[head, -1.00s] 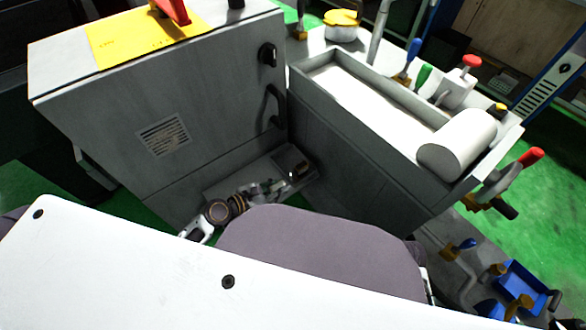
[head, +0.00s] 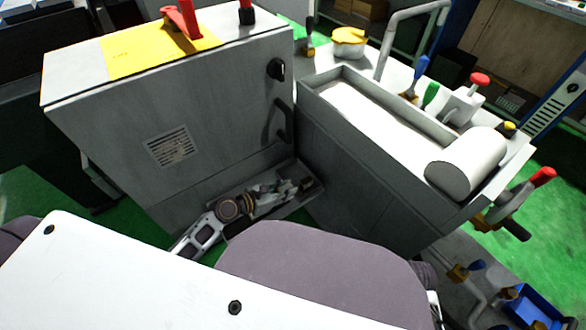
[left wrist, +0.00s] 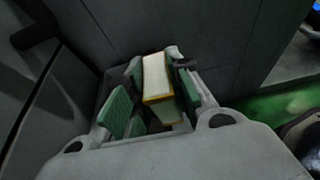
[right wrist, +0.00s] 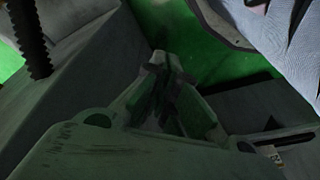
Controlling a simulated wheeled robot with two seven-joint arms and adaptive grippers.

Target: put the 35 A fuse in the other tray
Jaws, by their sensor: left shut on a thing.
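A cream block with a yellow edge (left wrist: 157,78), which looks like the fuse, sits between the green pads of my left gripper (left wrist: 160,90). The gripper is shut on it; no rating can be read. In the head view my left gripper (head: 300,187) is low in the corner between the grey cabinet and the machine body, over a grey ledge (head: 310,200). The block is too small to make out there. My right gripper (right wrist: 165,90) shows dark in the right wrist view, with no held thing clear. I cannot make out either tray for sure.
The grey cabinet (head: 185,110) stands left of the corner, with a black knob and handle on its front. The grinder body (head: 350,175) closes the right side. A blue bin (head: 535,308) is at the lower right.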

